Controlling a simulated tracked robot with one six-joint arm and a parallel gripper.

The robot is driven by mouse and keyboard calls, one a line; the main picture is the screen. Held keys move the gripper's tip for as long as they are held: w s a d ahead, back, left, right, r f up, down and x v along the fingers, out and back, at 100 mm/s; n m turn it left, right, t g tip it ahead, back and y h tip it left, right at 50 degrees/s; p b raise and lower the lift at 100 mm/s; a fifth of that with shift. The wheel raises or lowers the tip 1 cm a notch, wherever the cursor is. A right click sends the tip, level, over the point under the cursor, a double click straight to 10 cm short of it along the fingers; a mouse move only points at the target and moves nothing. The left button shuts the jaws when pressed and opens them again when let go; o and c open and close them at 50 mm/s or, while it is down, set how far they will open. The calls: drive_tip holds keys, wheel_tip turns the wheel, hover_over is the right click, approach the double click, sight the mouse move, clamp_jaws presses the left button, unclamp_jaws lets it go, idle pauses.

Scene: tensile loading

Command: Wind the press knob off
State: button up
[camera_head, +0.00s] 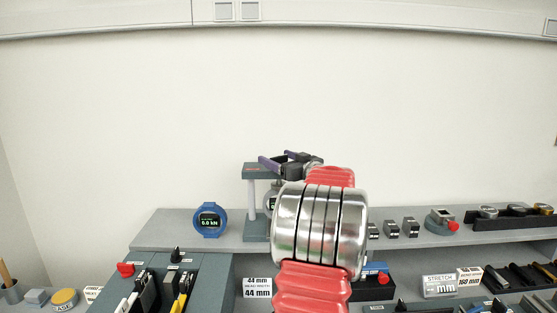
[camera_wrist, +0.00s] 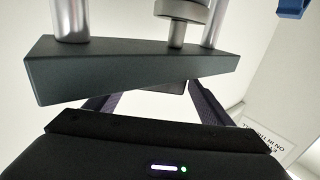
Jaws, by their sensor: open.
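The press (camera_head: 250,197) stands on the rear shelf, with a dark top plate and pale columns. My arm hides its right side. In the wrist view, which is upside down, its dark plate (camera_wrist: 130,70) spans the frame, with silver columns and a central spindle. My gripper (camera_head: 272,161) is open at the height of the press top, its purple fingers pointing left. In the wrist view the fingers of my gripper (camera_wrist: 150,100) reach behind the plate's edge, spread apart. The press knob cannot be clearly made out; the plate and gripper hide that area.
A blue round kN readout (camera_head: 209,220) stands left of the press. Small dark blocks (camera_head: 400,228) and a grey fixture with a red knob (camera_head: 442,219) are to the right. A dark tool holder (camera_head: 205,277) is in front.

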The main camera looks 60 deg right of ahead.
drive_tip(key=v, duration=1.3)
drive_tip(key=shift+s+a, duration=0.3)
idle(0.4)
drive_tip(key=w+a+r+m+g+h, duration=0.1)
drive_tip(key=w+a+r+h, duration=0.1)
drive_tip(key=w+a, duration=0.6)
drive_tip(key=w+a+r+g+h, duration=0.1)
drive_tip(key=w+a+r+g, duration=0.15)
drive_tip(key=w+a, duration=0.55)
drive_tip(key=w+a+f, duration=0.2)
drive_tip(key=w+a, duration=0.3)
drive_tip(key=a, duration=0.2)
drive_tip(key=s+a+f+n+g+y, duration=0.1)
drive_tip(key=a+f+g+y, duration=0.3)
drive_tip(key=a, duration=0.6)
drive_tip(key=s+a+f+n+t+y, duration=0.1)
drive_tip(key=a+f, duration=0.5)
drive_tip(key=a, duration=0.5)
drive_tip(key=s+a+f+n+g+y, duration=0.2)
drive_tip(key=s+a+f, duration=0.3)
drive_tip(key=a, duration=0.4)
drive_tip(key=s+a+f+n+g+y, duration=0.2)
drive_tip(key=s+a+f+y, duration=0.1)
drive_tip(key=s+a, duration=0.4)
drive_tip(key=a+f, duration=0.1)
drive_tip(key=a, duration=0.2)
drive_tip(key=shift+s+f+y, duration=0.25)
drive_tip(key=shift+f+y, duration=0.15)
